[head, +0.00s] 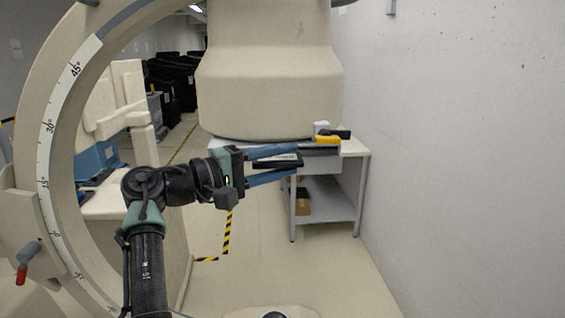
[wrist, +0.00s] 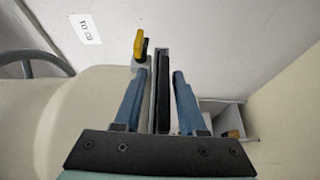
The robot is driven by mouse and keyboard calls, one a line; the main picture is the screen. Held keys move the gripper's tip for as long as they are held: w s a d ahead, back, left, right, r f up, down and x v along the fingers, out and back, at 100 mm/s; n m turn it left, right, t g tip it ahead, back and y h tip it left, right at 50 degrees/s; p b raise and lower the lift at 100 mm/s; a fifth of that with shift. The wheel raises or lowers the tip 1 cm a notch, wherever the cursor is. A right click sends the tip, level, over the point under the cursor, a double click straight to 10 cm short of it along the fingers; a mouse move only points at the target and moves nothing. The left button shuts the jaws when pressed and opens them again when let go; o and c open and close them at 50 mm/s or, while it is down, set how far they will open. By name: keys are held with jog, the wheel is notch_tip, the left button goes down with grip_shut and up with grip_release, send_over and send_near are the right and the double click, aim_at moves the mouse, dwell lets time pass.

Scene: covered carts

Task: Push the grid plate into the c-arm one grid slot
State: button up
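The cream c-arm housing (head: 270,80) hangs over the work area, with a dark line along its lower edge. My gripper (head: 299,164) reaches right, just below it, with two blue fingers spread apart. A thin dark plate (head: 290,160) with a white label shows between the fingers; it looks like the grid plate. In the wrist view this dark plate (wrist: 162,90) runs lengthwise between the fingers of my gripper (wrist: 161,72), with gaps on both sides. Whether it touches my gripper's palm is unclear. The housing (wrist: 70,120) fills the left there. I cannot make out the grid slot.
The c-arm ring (head: 48,140) with its angle scale curves along the left. A metal table (head: 355,147) stands behind my gripper against the right wall, with a yellow item (head: 327,139) on top and a box (head: 302,202) on its shelf. The floor at front right is clear.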

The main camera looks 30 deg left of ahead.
jog(key=shift+o, duration=0.3)
jog(key=shift+f, duration=0.15)
jog(key=shift+s+a+f, duration=0.1)
jog(key=shift+s+a, duration=0.05)
jog(key=shift+s, duration=0.05)
jog(key=b+v, duration=0.6)
jog(key=v, duration=0.6)
jog(key=shift+s, duration=0.3)
jog(key=shift+w, duration=0.1)
